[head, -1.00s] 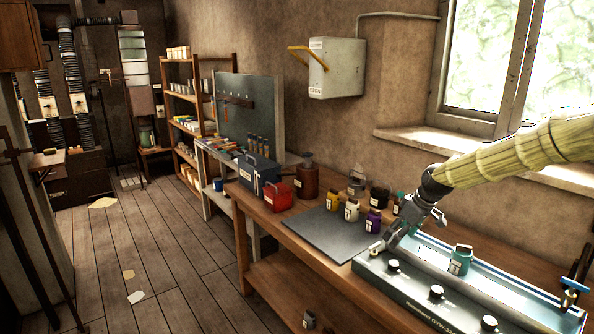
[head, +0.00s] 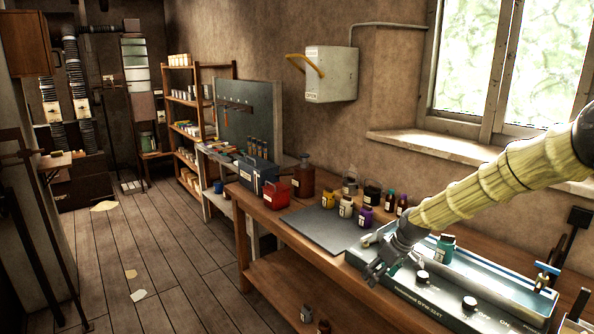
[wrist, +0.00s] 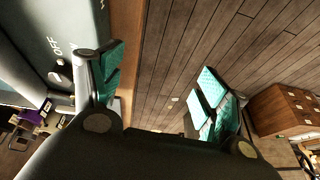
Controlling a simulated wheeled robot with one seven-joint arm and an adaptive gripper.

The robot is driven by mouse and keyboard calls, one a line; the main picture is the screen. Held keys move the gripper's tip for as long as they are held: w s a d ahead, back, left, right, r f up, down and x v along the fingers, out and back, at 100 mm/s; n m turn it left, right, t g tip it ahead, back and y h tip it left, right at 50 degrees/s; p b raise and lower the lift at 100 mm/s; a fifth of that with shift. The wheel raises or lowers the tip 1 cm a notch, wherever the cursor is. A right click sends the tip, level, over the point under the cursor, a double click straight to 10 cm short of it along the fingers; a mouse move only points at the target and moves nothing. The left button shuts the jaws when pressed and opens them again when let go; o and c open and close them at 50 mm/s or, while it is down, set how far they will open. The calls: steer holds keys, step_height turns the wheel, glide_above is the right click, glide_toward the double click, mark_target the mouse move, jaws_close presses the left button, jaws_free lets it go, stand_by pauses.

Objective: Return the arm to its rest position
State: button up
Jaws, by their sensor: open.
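My gripper (head: 376,272) is at the end of my arm in its pale ribbed sleeve. In the head view it hangs just in front of the near edge of the grey machine (head: 455,308), pointing down. In the wrist view my gripper (wrist: 165,95) has its teal-padded fingers spread wide apart with nothing between them. The floor shows through the gap, and the machine's panel with the letters OFF lies at the left of that view.
A teal jar (head: 444,249) stands on the machine. A dark mat (head: 325,227) with yellow, white and purple jars beside it lies on the wooden bench (head: 300,258). A wall box (head: 331,75) hangs behind. The plank floor (head: 190,255) at left is mostly clear.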

steer(key=s+a+f+m+g, duration=0.15)
steer(key=s+a+f, duration=0.25)
steer(key=s+f, duration=0.9)
steer(key=s+a+f+m, duration=0.2)
steer(key=s+a+f, duration=0.1)
steer(key=s+f, duration=0.95)
steer(key=s+d+f+m+h, duration=0.1)
steer(key=s+d+f+m, duration=0.1)
steer(key=s, duration=1.2)
steer(key=s+d+f+m+g+h, duration=0.1)
steer(key=s+d+f+m+h, duration=0.1)
steer(key=s, duration=1.3)
steer(key=shift+g, duration=0.25)
